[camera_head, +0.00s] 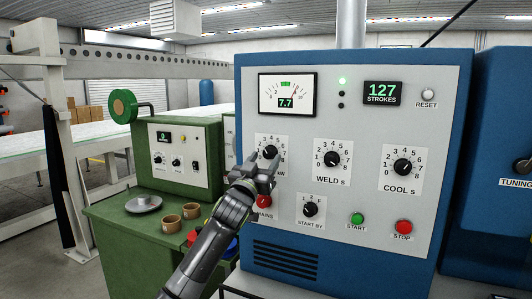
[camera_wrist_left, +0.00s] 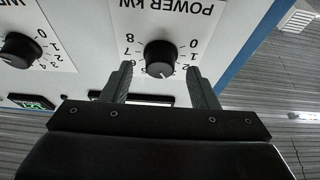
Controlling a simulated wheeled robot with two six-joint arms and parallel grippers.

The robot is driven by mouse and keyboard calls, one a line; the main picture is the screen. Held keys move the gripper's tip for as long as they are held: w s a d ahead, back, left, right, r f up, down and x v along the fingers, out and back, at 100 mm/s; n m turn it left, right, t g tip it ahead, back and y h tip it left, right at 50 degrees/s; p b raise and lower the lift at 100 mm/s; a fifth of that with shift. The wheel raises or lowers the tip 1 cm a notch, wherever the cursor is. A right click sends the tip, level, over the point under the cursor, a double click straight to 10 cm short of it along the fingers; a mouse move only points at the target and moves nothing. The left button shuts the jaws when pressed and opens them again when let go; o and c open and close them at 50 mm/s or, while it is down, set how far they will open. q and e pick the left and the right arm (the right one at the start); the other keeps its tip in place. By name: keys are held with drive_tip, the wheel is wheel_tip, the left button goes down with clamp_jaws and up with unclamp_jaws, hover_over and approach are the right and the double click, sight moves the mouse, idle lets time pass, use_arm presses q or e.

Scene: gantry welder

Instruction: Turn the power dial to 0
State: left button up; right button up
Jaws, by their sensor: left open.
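The power dial (camera_head: 270,152) is a black round knob on the pale front panel of the blue cabinet. It also shows in the left wrist view (camera_wrist_left: 160,58), upside down, under the POWER kW label, with 0 on the right and 8 on the left. A small pale mark shows near the knob's lower edge, away from the 0; its exact reading is unclear. My left gripper (camera_head: 262,168) is in front of the panel at this dial and hides its lower scale. In the wrist view its open fingers (camera_wrist_left: 160,72) stand either side of the knob, with gaps. My right gripper is not seen.
The weld dial (camera_head: 332,158) and cool dial (camera_head: 403,166) sit to the right. Below are the red mains knob (camera_head: 264,201), start-by knob (camera_head: 311,209), green start button (camera_head: 357,218) and red stop button (camera_head: 404,227). A meter (camera_head: 286,95) reads 7.7. A green bench (camera_head: 130,225) stands left.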

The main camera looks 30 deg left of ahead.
use_arm(q)
drive_tip(key=shift+x, duration=0.85)
drive_tip(key=shift+c, duration=0.4)
